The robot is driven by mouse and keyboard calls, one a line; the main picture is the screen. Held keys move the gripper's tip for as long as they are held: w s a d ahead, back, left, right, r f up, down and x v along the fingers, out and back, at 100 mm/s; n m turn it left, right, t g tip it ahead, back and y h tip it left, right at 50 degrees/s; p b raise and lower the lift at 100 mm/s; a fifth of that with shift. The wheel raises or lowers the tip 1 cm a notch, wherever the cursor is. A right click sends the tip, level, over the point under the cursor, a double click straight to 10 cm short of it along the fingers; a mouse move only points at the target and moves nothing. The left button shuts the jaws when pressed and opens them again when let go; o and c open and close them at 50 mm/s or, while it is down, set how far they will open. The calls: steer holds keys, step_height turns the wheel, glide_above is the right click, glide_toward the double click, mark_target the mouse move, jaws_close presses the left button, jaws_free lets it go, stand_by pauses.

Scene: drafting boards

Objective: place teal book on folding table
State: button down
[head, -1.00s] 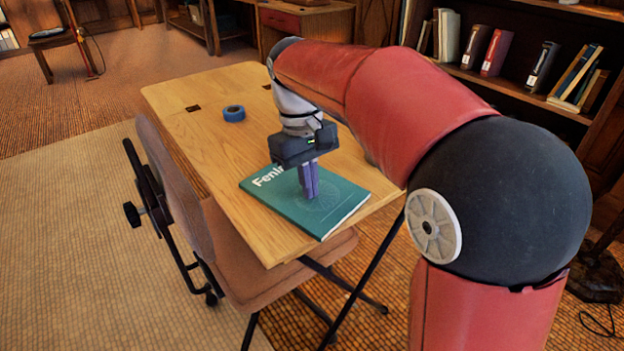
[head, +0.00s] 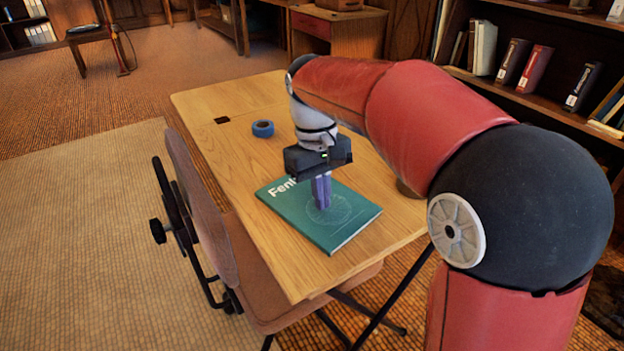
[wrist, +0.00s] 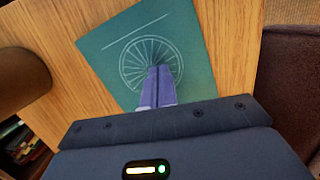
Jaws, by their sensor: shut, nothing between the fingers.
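The teal book (head: 345,229) lies flat on the wooden top of the folding table (head: 245,160), near its front end. Its cover has white lettering and a pale wheel drawing. My gripper (head: 321,206) points down over the middle of the book, fingers together and empty. In the wrist view, the closed fingers (wrist: 158,72) are over the wheel drawing on the book (wrist: 190,45). I cannot tell whether the fingertips touch the cover. Part of the lettering is hidden behind my gripper.
A roll of blue tape (head: 262,129) lies on the table behind the book. A brown rounded object (head: 408,188) stands at the table's right edge, partly hidden by my arm. A padded chair (head: 205,205) stands against the left side. Bookshelves (head: 530,70) are at the back right.

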steer(key=w+a, duration=0.2)
steer(key=w, duration=0.1)
steer(key=w+a, duration=0.2)
steer(key=w, duration=0.1)
steer(key=w+a, duration=0.2)
steer(key=w, duration=0.2)
steer(key=shift+a+r, duration=0.15)
steer(key=shift+a, duration=0.15)
steer(key=shift+m+t+y, duration=0.3)
steer(key=shift+m+t, duration=0.5)
steer(key=s+d+r, duration=0.1)
steer(key=d, duration=0.1)
steer(key=s+d+r, duration=0.2)
steer(key=d, duration=0.1)
steer(key=s+d+r, duration=0.1)
steer(key=s+d, duration=0.1)
steer(key=shift+d+r, duration=0.2)
steer(key=shift+d, duration=0.15)
steer(key=s+d+f+m+t, duration=0.2)
steer(key=s+d, duration=0.5)
steer(key=s, duration=0.4)
steer(key=s+d+f+m+t, duration=0.3)
steer(key=s+d, duration=0.4)
steer(key=s, duration=0.4)
steer(key=shift+d+f+t, duration=0.2)
steer(key=shift+f+t, duration=0.1)
steer(key=shift+f, duration=0.5)
